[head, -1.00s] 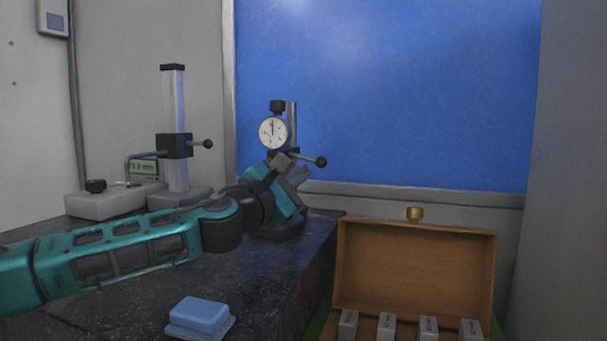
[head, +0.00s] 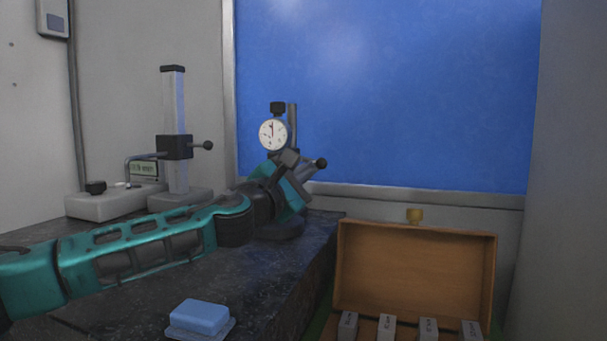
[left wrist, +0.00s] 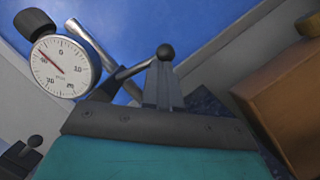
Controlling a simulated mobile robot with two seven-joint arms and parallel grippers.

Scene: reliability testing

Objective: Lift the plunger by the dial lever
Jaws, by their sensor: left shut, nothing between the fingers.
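The dial gauge (head: 273,135) has a white round face and a black cap on top, mounted by a metal post; it shows large in the left wrist view (left wrist: 61,67). A ball-ended handle (head: 320,163) sticks out to the right below the dial; its black ball is in the left wrist view (left wrist: 165,52). My left gripper (head: 306,171) is shut and empty at this handle, just below the ball. In the left wrist view its fingers (left wrist: 163,84) point up towards the ball; contact cannot be told. The plunger is hidden behind my gripper. My right gripper is not in view.
A second stand (head: 174,130) with a grey base and digital readout is at left. A blue box (head: 200,316) lies on the dark stone top (head: 130,295). An open wooden case (head: 415,265) with several small blocks is at front right.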

